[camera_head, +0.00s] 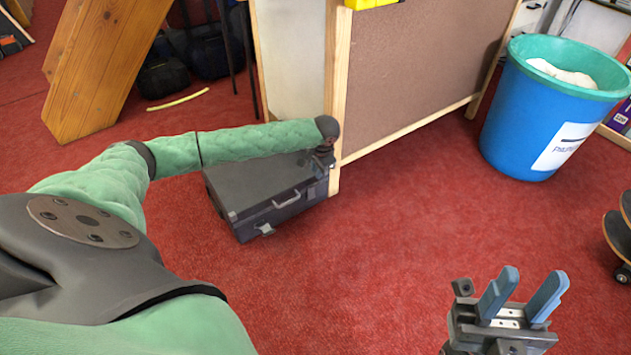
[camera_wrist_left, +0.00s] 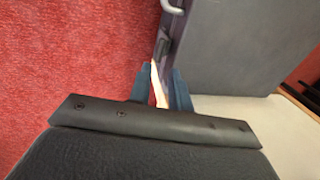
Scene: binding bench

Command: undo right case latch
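The dark grey case (camera_head: 262,185) lies closed on the red carpet, its handle (camera_head: 286,199) on the front side. One latch (camera_head: 265,229) shows left of the handle. My left gripper (camera_head: 322,166) is over the case's right end, partly hidden by my arm. In the left wrist view the case lid (camera_wrist_left: 245,45) fills the upper right. The dark right latch (camera_wrist_left: 163,48) sits on the case's edge just beyond the fingertips; contact cannot be told. The left fingers (camera_wrist_left: 161,72) are apart with nothing held between them. My right gripper (camera_head: 522,288) is open and empty, away from the case.
A brown board in a wooden frame (camera_head: 415,80) stands right behind the case's right end. A blue bin (camera_head: 535,120) is at the upper right. A wooden piece (camera_head: 105,65) stands upper left. Skateboards (camera_head: 620,235) are at the right edge. The carpet before the case is clear.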

